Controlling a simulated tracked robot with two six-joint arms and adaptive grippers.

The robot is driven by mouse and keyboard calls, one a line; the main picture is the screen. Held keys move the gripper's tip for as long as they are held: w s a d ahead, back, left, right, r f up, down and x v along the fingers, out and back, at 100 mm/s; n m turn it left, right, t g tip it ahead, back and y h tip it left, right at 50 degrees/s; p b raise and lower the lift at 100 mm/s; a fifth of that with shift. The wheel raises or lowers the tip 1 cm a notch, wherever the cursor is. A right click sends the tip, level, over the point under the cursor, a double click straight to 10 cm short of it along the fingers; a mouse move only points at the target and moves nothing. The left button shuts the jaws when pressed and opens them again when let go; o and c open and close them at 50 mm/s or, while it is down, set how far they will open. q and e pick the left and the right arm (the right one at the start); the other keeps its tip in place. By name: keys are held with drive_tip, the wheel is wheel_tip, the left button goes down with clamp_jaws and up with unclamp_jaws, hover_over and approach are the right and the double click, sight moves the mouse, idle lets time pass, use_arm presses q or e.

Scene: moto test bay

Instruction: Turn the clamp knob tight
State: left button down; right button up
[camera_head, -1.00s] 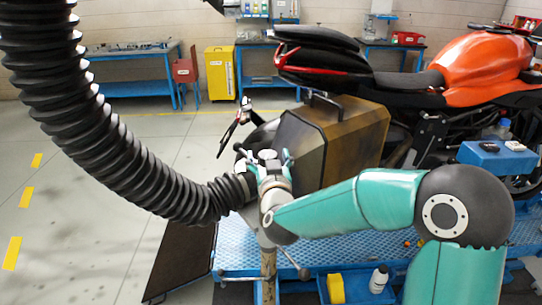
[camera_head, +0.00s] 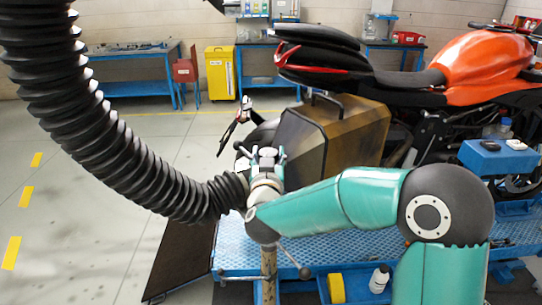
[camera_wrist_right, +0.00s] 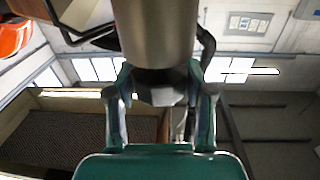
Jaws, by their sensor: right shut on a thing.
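My right gripper (camera_head: 266,155) reaches up beside the end of the ribbed black hose (camera_head: 120,150), in front of the motorcycle's rear. In the right wrist view its two fingers (camera_wrist_right: 161,95) sit on either side of a dark clamp knob (camera_wrist_right: 160,84) and are shut on it. The knob is just below a grey metal cylinder (camera_wrist_right: 154,30). In the head view the knob is mostly hidden by my gripper, and its turn angle cannot be read. My left gripper is not in view.
An orange and black motorcycle (camera_head: 480,62) with a brown-black side case (camera_head: 345,130) stands right behind the gripper. A blue lift platform (camera_head: 350,248) lies below, with a yellow object (camera_head: 336,288) and a white bottle (camera_head: 379,279). The floor at left is clear.

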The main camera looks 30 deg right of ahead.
drive_tip(key=o, duration=1.2)
drive_tip(key=v, duration=1.2)
drive_tip(key=shift+d, duration=0.1)
